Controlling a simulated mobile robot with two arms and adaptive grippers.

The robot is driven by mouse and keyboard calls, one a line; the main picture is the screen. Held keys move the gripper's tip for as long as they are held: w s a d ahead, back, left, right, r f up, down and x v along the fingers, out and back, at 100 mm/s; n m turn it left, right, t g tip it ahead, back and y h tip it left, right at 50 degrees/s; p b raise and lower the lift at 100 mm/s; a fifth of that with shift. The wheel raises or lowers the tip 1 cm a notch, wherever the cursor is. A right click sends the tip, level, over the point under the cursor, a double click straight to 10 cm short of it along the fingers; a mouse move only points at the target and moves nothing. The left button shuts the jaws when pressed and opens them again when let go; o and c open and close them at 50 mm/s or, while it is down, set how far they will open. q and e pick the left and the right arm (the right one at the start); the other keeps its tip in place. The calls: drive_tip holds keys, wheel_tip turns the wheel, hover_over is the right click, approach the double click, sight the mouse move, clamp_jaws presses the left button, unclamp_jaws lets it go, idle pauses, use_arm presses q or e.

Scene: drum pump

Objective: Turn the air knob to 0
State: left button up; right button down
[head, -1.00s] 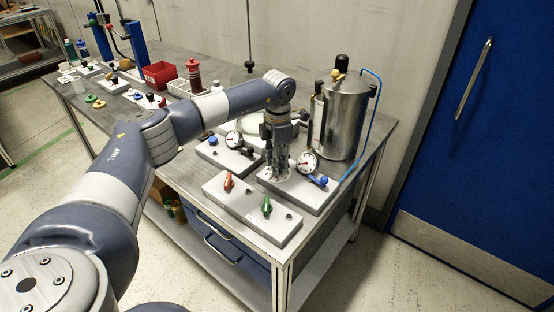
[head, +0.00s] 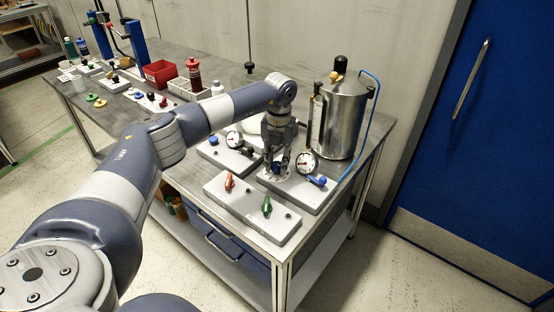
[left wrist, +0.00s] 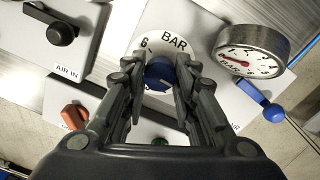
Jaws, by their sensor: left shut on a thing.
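The air knob (left wrist: 159,75) is blue and sits on a round white dial (left wrist: 178,40) marked BAR, with a 6 showing at its upper left. My left gripper (head: 277,168) points down over the grey block by the pressure gauge (head: 307,162). In the left wrist view its fingers (left wrist: 160,82) stand on both sides of the knob and are shut on it. Much of the dial's scale is hidden by the fingers, so I cannot read the knob's setting. The gauge (left wrist: 252,52) also shows at the right there. My right gripper is not in view.
A blue lever (head: 317,180) sits close to the gauge. Red (head: 229,182) and green (head: 266,205) handles stand on the front block. A steel pot (head: 340,120) with a blue hose is behind. A black knob (left wrist: 63,33) is at AIR IN.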

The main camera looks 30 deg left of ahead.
sight(278, 164)
use_arm(q)
drive_tip(key=n+p, duration=0.1)
drive_tip(key=n, duration=0.5)
drive_tip(key=shift+w+n+p, duration=0.1)
drive_tip(key=shift+n+p, duration=0.2)
drive_tip(key=shift+p, duration=0.05)
idle(0.4)
drive_tip(key=o, duration=1.1)
wheel_tip(278, 164, up, 12)
drive_tip(key=shift+w+d+r, duration=0.1)
